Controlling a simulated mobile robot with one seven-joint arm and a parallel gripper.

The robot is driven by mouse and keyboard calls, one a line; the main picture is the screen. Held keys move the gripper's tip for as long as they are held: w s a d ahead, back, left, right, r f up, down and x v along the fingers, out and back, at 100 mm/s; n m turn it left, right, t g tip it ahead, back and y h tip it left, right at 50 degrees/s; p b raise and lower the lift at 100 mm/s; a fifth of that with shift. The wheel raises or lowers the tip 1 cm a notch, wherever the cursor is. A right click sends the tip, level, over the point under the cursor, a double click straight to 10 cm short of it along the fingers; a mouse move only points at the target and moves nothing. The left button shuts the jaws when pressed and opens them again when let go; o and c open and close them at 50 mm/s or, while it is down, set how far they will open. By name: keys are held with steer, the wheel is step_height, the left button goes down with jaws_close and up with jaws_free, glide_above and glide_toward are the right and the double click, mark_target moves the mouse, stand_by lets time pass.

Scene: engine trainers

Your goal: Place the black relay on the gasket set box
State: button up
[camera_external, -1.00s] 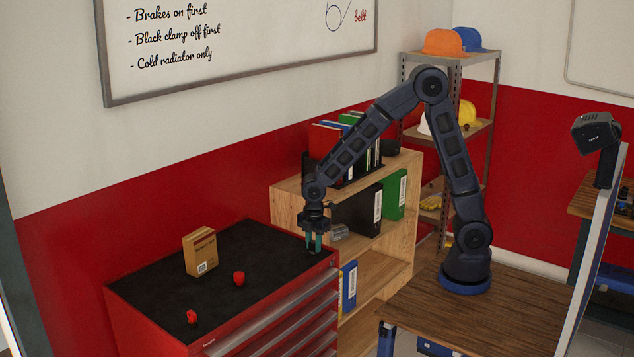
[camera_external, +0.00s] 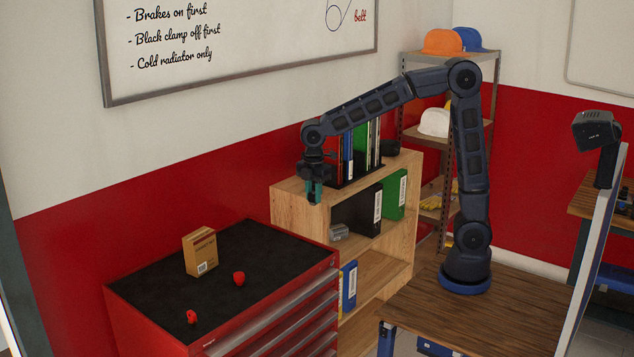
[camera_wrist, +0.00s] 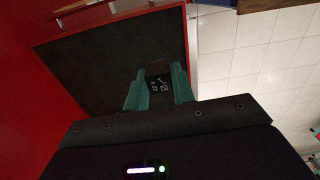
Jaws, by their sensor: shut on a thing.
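My gripper (camera_external: 314,194) is raised above the right end of the tool chest, in front of the wooden shelf. In the wrist view its teal fingers (camera_wrist: 158,88) are shut on the black relay (camera_wrist: 158,86), a small dark block with white markings. In the external view the relay is hard to make out between the fingers. The gasket set box (camera_external: 200,252), a small tan carton with a label, stands upright on the black chest top (camera_external: 262,248), to the left of and below my gripper. The box does not show clearly in the wrist view.
A red round part (camera_external: 239,278) and a smaller red part (camera_external: 192,316) lie on the chest top near the box. The wooden shelf (camera_external: 290,196) with binders stands behind my gripper. The chest top's right part is clear.

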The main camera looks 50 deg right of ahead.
steer(key=shift+r, duration=0.45)
steer(key=shift+w+a+r, duration=0.2)
steer(key=shift+a+r, duration=0.05)
steer(key=shift+r, duration=0.05)
steer(key=w+a+r, duration=0.5)
steer(key=w+a, duration=0.2)
steer(key=a, duration=0.1)
steer(key=w+a+r, duration=0.5)
steer(key=w+a, duration=0.2)
step_height(320, 180, up, 3)
glide_above(205, 230)
step_height(205, 230, down, 20)
steer(key=shift+s+r, duration=0.15)
steer(key=shift+r, duration=0.1)
steer(key=shift+f, duration=0.15)
steer(key=o, duration=1)
